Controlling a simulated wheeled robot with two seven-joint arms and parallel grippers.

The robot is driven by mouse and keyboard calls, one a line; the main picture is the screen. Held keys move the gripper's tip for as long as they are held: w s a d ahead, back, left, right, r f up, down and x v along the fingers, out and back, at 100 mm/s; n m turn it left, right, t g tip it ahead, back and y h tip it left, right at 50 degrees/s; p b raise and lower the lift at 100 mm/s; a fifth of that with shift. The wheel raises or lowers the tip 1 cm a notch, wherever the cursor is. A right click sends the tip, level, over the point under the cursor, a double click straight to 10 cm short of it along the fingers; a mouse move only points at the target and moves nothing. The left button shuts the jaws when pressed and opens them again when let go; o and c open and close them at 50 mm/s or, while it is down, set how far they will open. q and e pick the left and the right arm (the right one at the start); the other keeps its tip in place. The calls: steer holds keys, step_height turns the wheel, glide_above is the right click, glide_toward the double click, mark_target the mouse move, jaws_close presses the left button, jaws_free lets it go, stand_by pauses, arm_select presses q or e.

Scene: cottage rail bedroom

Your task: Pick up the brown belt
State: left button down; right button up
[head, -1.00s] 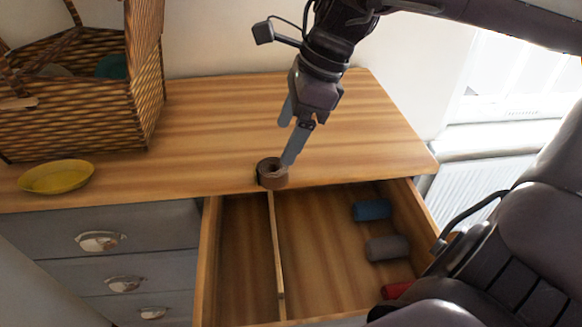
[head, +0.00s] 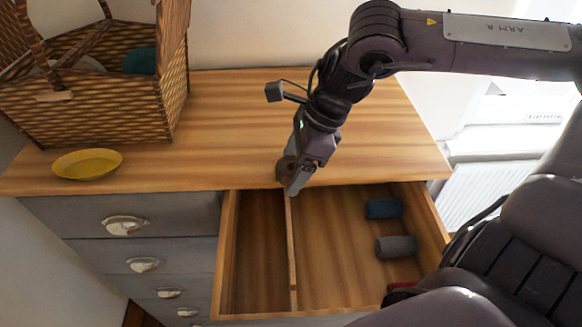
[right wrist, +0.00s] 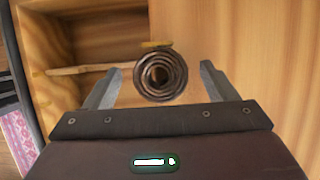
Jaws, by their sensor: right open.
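The brown belt (right wrist: 160,75) is rolled into a coil and sits on the dresser top near its front edge. In the head view the belt (head: 284,167) is mostly hidden behind my right gripper (head: 294,186). In the right wrist view my right gripper (right wrist: 160,86) is open, with one finger on each side of the coil and the belt between them. I see gaps between the fingers and the coil. My left gripper is not in view.
The open drawer (head: 291,262) below has a divider, with a blue roll (head: 383,209), a grey roll (head: 396,246) and a partly hidden red roll (head: 402,288) on its right side. A yellow bowl (head: 88,164) and a wicker basket (head: 110,112) stand at the left of the dresser top (head: 225,125).

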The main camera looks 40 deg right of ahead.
steer(key=c, duration=1.2)
steer(key=shift+r, duration=0.1)
steer(key=shift+c, duration=0.2)
